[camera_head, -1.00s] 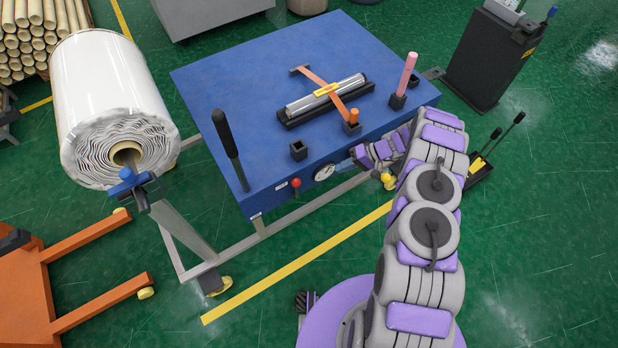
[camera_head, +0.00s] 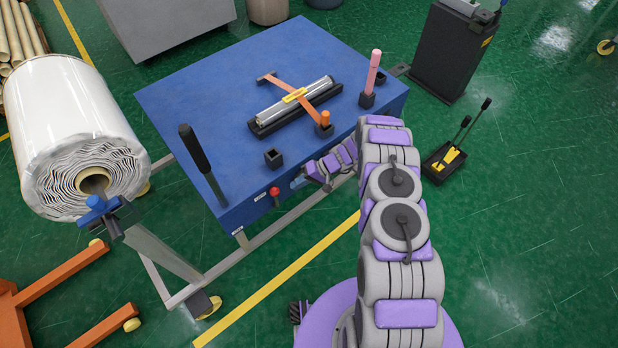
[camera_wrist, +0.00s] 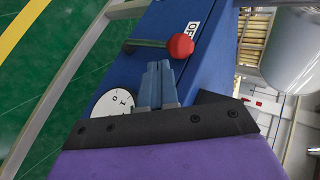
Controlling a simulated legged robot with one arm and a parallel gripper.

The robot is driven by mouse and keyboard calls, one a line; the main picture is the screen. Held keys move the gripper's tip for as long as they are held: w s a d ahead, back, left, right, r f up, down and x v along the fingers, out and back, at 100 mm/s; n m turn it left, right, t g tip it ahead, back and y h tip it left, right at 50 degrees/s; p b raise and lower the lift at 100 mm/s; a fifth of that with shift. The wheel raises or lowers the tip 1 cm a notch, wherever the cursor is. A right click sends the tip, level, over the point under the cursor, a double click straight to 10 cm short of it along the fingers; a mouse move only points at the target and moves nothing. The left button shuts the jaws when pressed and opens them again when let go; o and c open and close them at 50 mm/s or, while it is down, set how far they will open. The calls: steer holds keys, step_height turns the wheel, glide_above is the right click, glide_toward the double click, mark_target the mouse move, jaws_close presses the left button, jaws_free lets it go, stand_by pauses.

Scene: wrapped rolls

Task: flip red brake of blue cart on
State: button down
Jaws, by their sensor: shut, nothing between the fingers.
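The blue cart (camera_head: 185,100) stands ahead of me with a flat blue top. Its red brake knob (camera_head: 275,191) sticks out of the front side, near the left corner. In the wrist view the red ball (camera_wrist: 181,45) sits on the end of a thin dark rod, beside a partly visible "OF" label (camera_wrist: 193,27). My gripper (camera_wrist: 158,66) is shut and empty, its tips just short of the rod and ball with a small gap seeming to remain. In the head view my gripper (camera_head: 297,183) is just right of the knob, at the cart's front.
A white dial (camera_wrist: 115,102) on the cart's front lies left of my fingers. A black handle (camera_head: 195,150) stands at the top's left edge. A large white roll (camera_head: 75,125) is at left, a black box with levers (camera_head: 445,163) at right. Green floor is open in front.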

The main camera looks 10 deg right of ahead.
mark_target(276, 198)
steer(key=shift+s+a+f+b, duration=0.15)
steer(key=shift+a+b, duration=0.05)
steer(key=shift+a, duration=0.8)
steer(key=shift+s+a+f+b, duration=0.1)
steer(key=shift+a+f+b, duration=0.1)
steer(key=shift+a, duration=0.75)
steer(key=shift+r, duration=0.2)
